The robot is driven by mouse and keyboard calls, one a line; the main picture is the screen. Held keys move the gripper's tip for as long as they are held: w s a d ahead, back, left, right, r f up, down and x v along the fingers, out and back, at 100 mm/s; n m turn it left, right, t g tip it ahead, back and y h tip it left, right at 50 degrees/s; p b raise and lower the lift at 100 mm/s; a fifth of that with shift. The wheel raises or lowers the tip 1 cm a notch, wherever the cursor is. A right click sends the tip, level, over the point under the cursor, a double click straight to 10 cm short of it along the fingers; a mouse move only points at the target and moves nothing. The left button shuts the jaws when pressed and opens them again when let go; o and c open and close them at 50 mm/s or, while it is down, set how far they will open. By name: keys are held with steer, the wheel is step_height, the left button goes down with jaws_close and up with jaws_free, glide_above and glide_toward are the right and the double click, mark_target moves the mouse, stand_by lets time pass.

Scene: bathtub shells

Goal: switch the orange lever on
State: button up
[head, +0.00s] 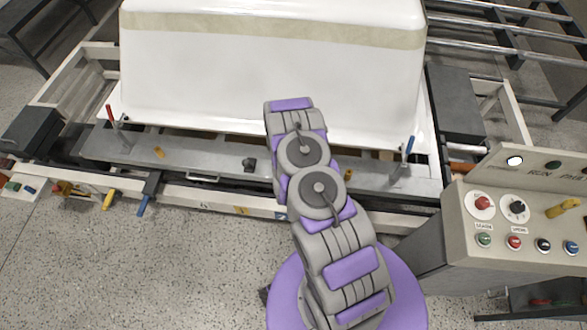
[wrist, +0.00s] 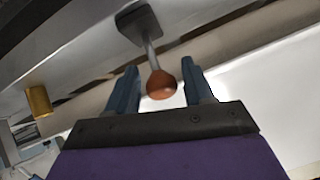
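The orange lever (wrist: 161,84) shows in the wrist view as a grey rod with a brownish-orange ball knob, rising from a dark square base (wrist: 138,22). My gripper (wrist: 160,68) is open, with one dark blue finger on each side of the knob. Gaps show between the knob and both fingers, so I see no grip on it. In the head view I cannot make out the orange lever or my gripper's fingers; my grey and purple arm covers the middle of the machine's front rail.
A white tub shell (head: 270,75) stands behind the rail (head: 210,160). A red-tipped lever (head: 110,114) is at left and a blue-tipped lever (head: 409,146) at right. A control panel (head: 520,222) with buttons stands at right. Open floor (head: 130,270) lies at front left.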

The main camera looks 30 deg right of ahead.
steer(key=shift+o, duration=0.3)
steer(key=shift+r, duration=0.15)
steer(key=p+v, duration=1)
steer(key=v, duration=0.7)
steer(key=shift+s+a, duration=0.1)
steer(key=shift+a, duration=0.1)
